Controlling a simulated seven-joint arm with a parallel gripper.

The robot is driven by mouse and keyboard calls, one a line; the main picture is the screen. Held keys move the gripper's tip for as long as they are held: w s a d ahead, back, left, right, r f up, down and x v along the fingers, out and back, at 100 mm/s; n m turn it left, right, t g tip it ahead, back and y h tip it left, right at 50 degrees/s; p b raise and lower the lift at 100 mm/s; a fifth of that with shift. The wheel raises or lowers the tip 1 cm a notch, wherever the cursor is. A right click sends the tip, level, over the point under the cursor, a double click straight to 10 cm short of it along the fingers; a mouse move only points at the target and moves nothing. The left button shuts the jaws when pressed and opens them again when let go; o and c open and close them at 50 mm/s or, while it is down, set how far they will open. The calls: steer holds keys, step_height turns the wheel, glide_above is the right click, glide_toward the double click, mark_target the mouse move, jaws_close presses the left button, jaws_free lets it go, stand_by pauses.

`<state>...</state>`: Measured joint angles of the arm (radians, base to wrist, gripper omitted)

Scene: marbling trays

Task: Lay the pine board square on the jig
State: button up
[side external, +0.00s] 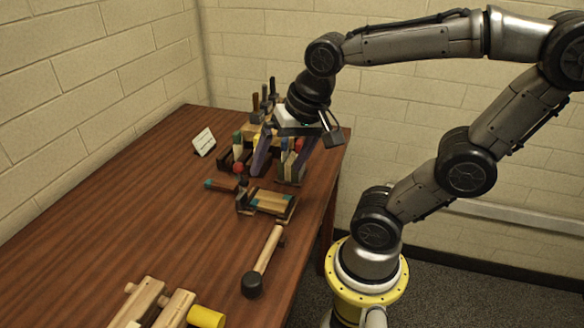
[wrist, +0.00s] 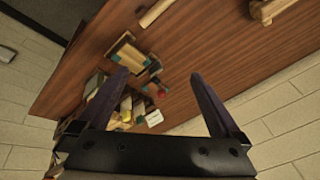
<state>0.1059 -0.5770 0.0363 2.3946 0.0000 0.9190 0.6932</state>
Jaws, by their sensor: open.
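A low wooden piece with teal corners and dark edges (side external: 271,201), which looks like the jig, lies on the table below the rack in the side view. It also shows in the wrist view (wrist: 129,53). Its top is pale wood; I cannot tell whether that is the pine board lying on it or its own surface. My gripper (side external: 279,166) is open, pointing down over the tool rack, beyond the jig. In the wrist view its two dark fingers (wrist: 158,77) are wide apart with nothing held between them. The gripper partly hides the rack.
A tool rack (side external: 237,154) with several coloured handles stands under my gripper. A red-knobbed clamp (side external: 239,170) is beside the jig. A mallet (side external: 263,263) and wooden blocks (side external: 139,301) lie nearer. A white card (side external: 203,141) stands left. The table's left middle is clear.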

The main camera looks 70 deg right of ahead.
steer(key=s+n, duration=0.1)
steer(key=n, duration=0.2)
steer(key=s+a+n+t, duration=0.1)
steer(key=n, duration=0.2)
steer(key=s+a+n, duration=0.1)
steer(key=n, duration=0.2)
steer(key=shift+r, duration=0.15)
